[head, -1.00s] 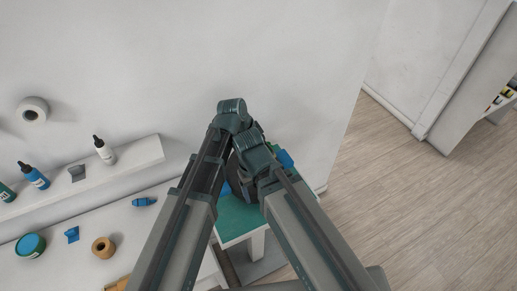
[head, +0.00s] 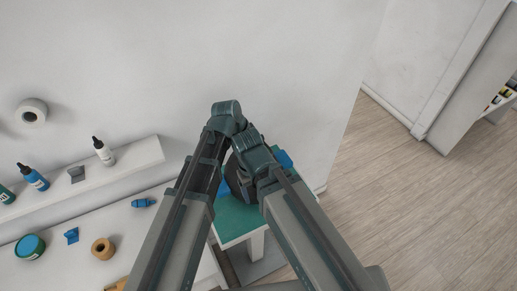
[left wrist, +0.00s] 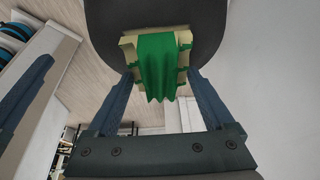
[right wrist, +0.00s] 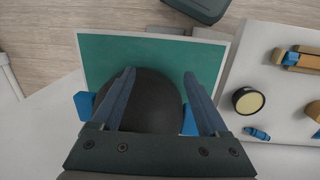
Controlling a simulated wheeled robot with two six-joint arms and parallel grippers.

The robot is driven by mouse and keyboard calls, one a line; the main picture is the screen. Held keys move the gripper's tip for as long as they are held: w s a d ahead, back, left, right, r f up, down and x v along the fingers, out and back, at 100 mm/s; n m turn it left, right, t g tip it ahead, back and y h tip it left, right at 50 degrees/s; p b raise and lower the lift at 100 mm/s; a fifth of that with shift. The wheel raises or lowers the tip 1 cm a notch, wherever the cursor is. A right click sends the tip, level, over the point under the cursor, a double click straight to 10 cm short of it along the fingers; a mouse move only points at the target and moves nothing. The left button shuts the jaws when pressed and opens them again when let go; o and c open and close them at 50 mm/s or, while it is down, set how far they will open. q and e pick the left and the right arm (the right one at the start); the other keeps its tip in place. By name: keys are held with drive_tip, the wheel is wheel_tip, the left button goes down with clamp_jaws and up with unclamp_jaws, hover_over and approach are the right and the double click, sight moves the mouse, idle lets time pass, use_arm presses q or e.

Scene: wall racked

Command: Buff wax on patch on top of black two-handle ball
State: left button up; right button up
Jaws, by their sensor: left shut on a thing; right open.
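The black ball (right wrist: 150,105) sits over a green mat (right wrist: 205,60), with a blue handle on its left (right wrist: 84,104) and another on its right (right wrist: 190,121). In the head view the ball (head: 236,182) is mostly behind my arms. My left gripper (left wrist: 160,72) is shut on a beige block with a green cloth (left wrist: 158,70) draped over it. The cloth lies in front of the dark ball (left wrist: 155,18); I cannot tell whether they touch. My right gripper (right wrist: 159,72) is open and empty, its fingers above the ball. I cannot make out the wax patch.
A white bench on the left holds a green tin (head: 30,246), a tan roll (head: 103,248) and small blue pieces. A wall shelf holds several bottles, one white (head: 104,151). An open tin with pale yellow contents (right wrist: 248,100) stands beside the mat. The wooden floor at right is clear.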

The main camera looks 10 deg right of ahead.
use_arm(q)
drive_tip(key=shift+s+a, duration=0.3)
drive_tip(key=shift+a, duration=0.4)
drive_tip(key=shift+a, duration=0.1)
drive_tip(key=shift+s+a, duration=0.2)
drive_tip(key=shift+a, duration=0.4)
drive_tip(key=shift+a, duration=0.1)
drive_tip(key=shift+s+a, duration=0.25)
drive_tip(key=shift+a, duration=0.3)
wheel_tip(320, 180, up, 7)
drive_tip(key=p, duration=0.7)
drive_tip(key=shift+r, duration=0.1)
